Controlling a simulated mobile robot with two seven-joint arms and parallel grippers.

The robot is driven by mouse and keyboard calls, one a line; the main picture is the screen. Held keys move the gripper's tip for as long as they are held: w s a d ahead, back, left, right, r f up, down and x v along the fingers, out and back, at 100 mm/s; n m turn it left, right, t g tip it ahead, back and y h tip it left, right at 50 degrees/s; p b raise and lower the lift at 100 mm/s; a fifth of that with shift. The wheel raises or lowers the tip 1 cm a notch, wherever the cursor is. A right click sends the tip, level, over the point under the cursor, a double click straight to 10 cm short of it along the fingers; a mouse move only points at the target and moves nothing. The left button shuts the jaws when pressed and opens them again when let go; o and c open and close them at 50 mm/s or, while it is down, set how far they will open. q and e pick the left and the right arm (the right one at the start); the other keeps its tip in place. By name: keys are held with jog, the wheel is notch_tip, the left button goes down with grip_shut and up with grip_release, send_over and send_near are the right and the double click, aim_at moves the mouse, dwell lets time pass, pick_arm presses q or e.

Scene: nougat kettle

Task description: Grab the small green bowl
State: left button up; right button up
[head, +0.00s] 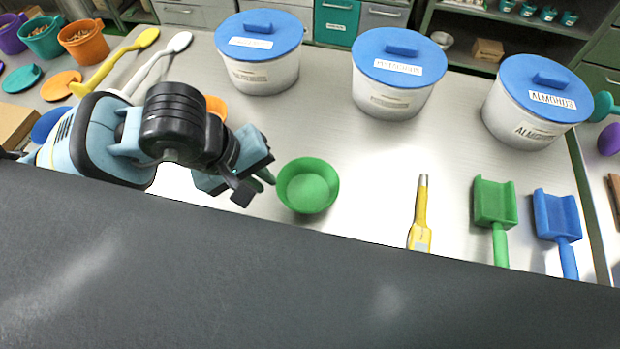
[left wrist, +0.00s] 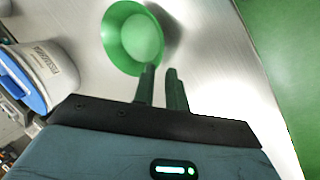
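The small green bowl (head: 308,186) stands upright and empty on the metal table, near the middle of the head view. It also shows at the top of the left wrist view (left wrist: 132,38). My left gripper (head: 256,186) is just left of the bowl, with its fingers pointing toward it. In the left wrist view its two fingers (left wrist: 161,70) are apart with a narrow empty gap. One fingertip overlaps the bowl's rim there; I cannot tell whether it touches. My right gripper is not in view.
Three white tubs with blue lids (head: 399,85) stand behind the bowl. A yellow-handled tool (head: 419,235), a green scoop (head: 494,205) and a blue scoop (head: 557,217) lie to the right. Yellow (head: 118,58) and white spoons (head: 160,62) lie at the left.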

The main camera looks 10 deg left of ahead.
aim_at(279, 192)
pick_arm(q)
jog(key=shift+d+f, duration=0.2)
jog(key=shift+f, duration=0.3)
jog(key=shift+x, duration=0.75)
jog(key=shift+w+d+f, duration=0.15)
jog(key=shift+w+f, duration=0.1)
jog(key=shift+f, duration=0.2)
jog(key=x, duration=0.3)
jog(key=shift+w+f, duration=0.1)
jog(key=shift+f, duration=0.15)
jog(key=shift+w+d+f, duration=0.1)
jog(key=shift+f, duration=0.25)
grip_shut()
